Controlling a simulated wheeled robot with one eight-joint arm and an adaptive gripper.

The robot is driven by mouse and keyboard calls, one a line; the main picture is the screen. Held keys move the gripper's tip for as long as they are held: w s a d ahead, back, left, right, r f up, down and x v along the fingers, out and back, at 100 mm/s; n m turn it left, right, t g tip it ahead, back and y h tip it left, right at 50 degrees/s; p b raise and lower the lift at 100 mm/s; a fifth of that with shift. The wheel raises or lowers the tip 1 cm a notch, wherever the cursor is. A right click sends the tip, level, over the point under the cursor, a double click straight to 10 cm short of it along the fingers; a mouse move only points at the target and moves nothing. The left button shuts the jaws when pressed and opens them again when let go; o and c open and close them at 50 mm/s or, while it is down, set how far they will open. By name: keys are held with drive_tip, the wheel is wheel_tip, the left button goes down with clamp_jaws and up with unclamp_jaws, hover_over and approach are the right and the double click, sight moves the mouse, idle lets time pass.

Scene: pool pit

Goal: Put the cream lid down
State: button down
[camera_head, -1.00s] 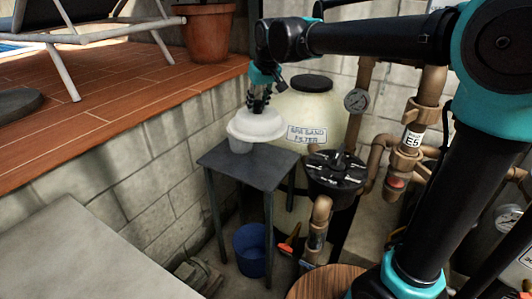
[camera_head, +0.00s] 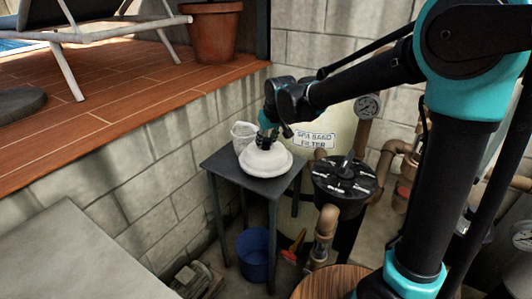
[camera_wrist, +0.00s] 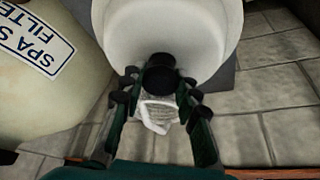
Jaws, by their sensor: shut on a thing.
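The cream sand filter tank (camera_head: 316,128) stands behind the table, with a black valve top (camera_head: 345,178) and brown pipes (camera_head: 322,235) on the right. A block wall (camera_head: 150,165) is on the left. A blue bucket (camera_head: 254,252) stands below the table.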

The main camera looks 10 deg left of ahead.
sight(267, 150)
drive_tip(key=shift+f, duration=2.5)
drive_tip(key=c, duration=1.1)
unclamp_jaws()
drive_tip(key=shift+f, duration=0.1)
drive_tip(key=shift+c, duration=0.2)
drive_tip(key=v, duration=1.2)
drive_tip(key=shift+d, duration=0.1)
